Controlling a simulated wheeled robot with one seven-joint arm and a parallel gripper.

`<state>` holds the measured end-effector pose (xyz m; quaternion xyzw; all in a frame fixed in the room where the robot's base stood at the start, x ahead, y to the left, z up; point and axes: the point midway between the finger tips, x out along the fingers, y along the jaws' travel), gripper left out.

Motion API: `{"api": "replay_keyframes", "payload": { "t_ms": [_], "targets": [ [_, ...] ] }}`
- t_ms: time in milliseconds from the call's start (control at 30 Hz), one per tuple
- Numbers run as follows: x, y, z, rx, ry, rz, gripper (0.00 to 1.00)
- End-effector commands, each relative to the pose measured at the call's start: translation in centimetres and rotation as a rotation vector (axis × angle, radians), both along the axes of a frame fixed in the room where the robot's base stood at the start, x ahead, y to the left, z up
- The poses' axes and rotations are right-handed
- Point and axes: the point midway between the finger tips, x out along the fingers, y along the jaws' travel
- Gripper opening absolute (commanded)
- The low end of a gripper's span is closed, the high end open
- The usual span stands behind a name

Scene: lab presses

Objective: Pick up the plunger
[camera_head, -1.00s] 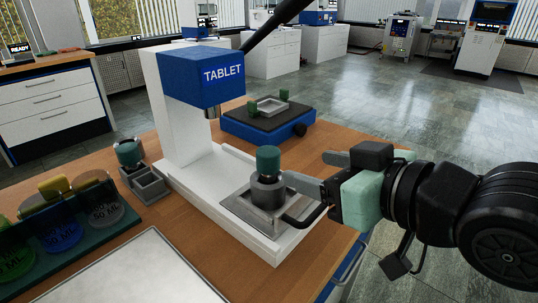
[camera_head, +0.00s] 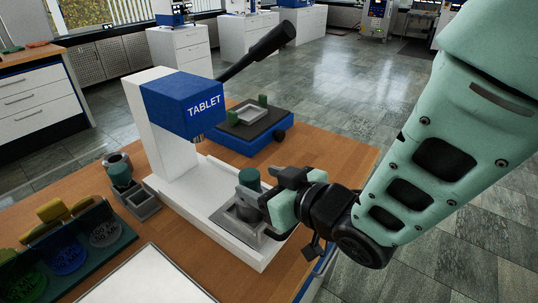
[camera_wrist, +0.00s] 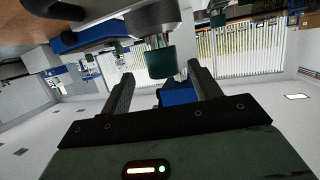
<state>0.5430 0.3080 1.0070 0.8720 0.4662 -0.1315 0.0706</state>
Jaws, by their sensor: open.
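The plunger with its dark green cap (camera_head: 249,178) stands upright in a grey metal die (camera_head: 249,198) on the white base of the TABLET press (camera_head: 190,105). My gripper (camera_head: 264,186) reaches in from the right, level with the cap and very close to it. In the wrist view, which is upside down, the green cap (camera_wrist: 160,62) shows between my two open fingers (camera_wrist: 164,72), with a short silver shaft and the grey die above it in the picture. I cannot tell whether a finger touches the cap. The far side of the cap is hidden.
A second green-capped piece (camera_head: 120,173) stands by small grey bins (camera_head: 142,203) at the left. A rack (camera_head: 95,250) with coloured jars is at the front left. The press lever (camera_head: 260,52) juts up to the right. A blue-based scale (camera_head: 250,130) stands behind.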

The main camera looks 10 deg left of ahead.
Motion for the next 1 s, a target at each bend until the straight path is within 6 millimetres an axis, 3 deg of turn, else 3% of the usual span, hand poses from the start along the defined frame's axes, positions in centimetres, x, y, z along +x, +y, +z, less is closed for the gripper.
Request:
{"api": "replay_keyframes", "payload": {
  "t_ms": [167,400,767,933,967,1000],
  "targets": [
    [0.5,1.0,0.0,-0.001,0.000,0.001,0.62],
    [2.2,4.1,-0.4,-0.001,0.000,0.001,0.62],
    [2.8,4.8,-0.8,0.000,0.000,0.000,0.62],
    [2.8,4.8,-0.8,0.000,0.000,0.000,0.15],
    [2.8,4.8,-0.8,0.000,0.000,0.000,0.07],
    [2.8,4.8,-0.8,0.000,0.000,0.000,0.07]
  ]
}}
